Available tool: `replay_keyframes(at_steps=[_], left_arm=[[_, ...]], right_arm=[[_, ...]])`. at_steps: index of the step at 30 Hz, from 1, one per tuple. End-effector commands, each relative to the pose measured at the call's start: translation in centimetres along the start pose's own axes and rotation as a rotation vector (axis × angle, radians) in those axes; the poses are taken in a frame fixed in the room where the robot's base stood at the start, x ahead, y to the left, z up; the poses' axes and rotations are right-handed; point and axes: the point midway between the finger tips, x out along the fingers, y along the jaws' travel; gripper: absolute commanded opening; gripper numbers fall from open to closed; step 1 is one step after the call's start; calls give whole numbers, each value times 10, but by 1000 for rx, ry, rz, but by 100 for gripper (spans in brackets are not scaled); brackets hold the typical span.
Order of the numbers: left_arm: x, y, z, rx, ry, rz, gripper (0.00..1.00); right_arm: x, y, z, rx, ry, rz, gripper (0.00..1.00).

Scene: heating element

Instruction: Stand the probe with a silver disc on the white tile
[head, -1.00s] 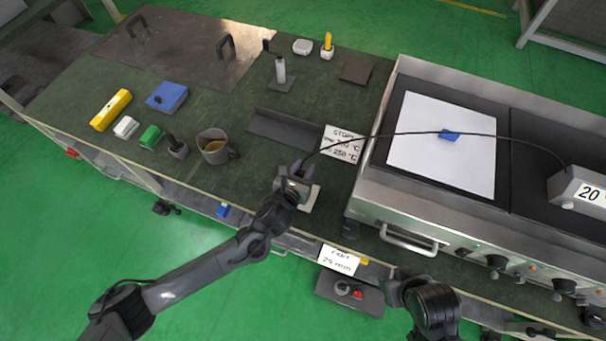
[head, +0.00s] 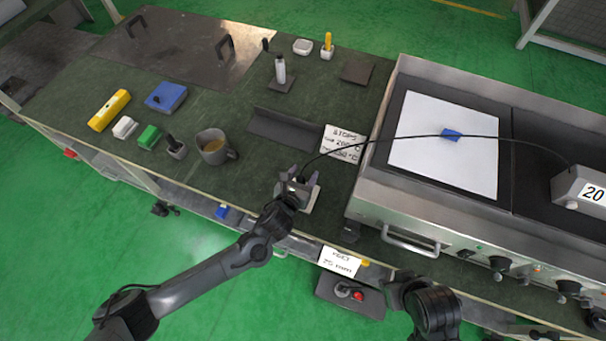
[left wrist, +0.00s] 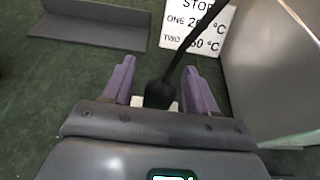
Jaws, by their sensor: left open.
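The probe's black top (left wrist: 159,94) shows in the left wrist view, with its black cable rising from it to the upper right. My left gripper (head: 298,181) is open, with one finger on each side of the probe; it also shows in the left wrist view (left wrist: 160,85). The white tile (head: 312,203) is under the gripper near the bench's front edge, mostly covered by it. The probe's silver disc and its contact with the tile are hidden. Of my right arm, a dark part shows at the bottom right of the head view; its fingers cannot be made out.
The cable (head: 402,136) arcs over the griddle to a grey box reading 20 (head: 582,190). A blue block (head: 451,134) lies on a white sheet (head: 420,160). A stops card (head: 342,144), a dark angled strip (head: 285,132) and a mug (head: 213,147) are near the gripper.

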Motion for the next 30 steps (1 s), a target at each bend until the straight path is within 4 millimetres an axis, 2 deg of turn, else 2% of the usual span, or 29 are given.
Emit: replay_keyframes(at_steps=[8, 11, 24, 30], left_arm=[[-7, 0, 4, 0, 1, 0, 58], [-20, 1, 5, 1, 0, 0, 58], [-97, 0, 4, -1, 2, -2, 58], [-116, 0, 3, -1, 1, -1, 58]], right_arm=[[-4, -1, -2, 4, 1, -3, 43], [-9, -1, -3, 4, 1, -3, 43], [-32, 2, -10, -5, 0, 3, 43], [-36, 3, -11, -7, -1, 5, 43]])
